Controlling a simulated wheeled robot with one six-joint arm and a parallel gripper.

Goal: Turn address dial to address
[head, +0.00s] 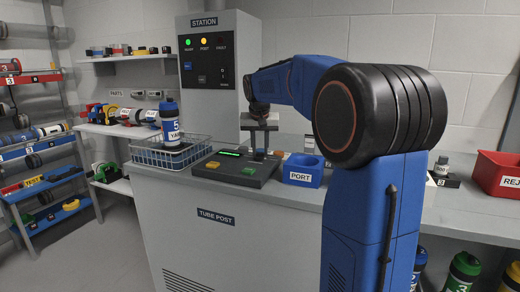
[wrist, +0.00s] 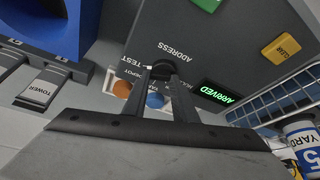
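The address dial (wrist: 161,70) is a small black knob on the dark grey console, near the printed word ADDRESS. Small place names are printed around it; TEST and DEPOT are partly legible, others are covered by the fingers. My gripper (wrist: 158,62) points down at the console with its two fingers apart and the knob between their tips. I cannot tell whether the fingers touch it. In the head view, my gripper (head: 259,148) stands over the back of the console (head: 235,180); the dial is hidden or too small there. The green display (wrist: 218,95) reads ARRIVED.
A green button (head: 249,171) and a yellow CLEAR button (wrist: 282,50) sit on the console. A wire basket (head: 150,158) with a blue-capped tube (head: 170,125) stands left. A TOWER tile (wrist: 40,90) lies near.

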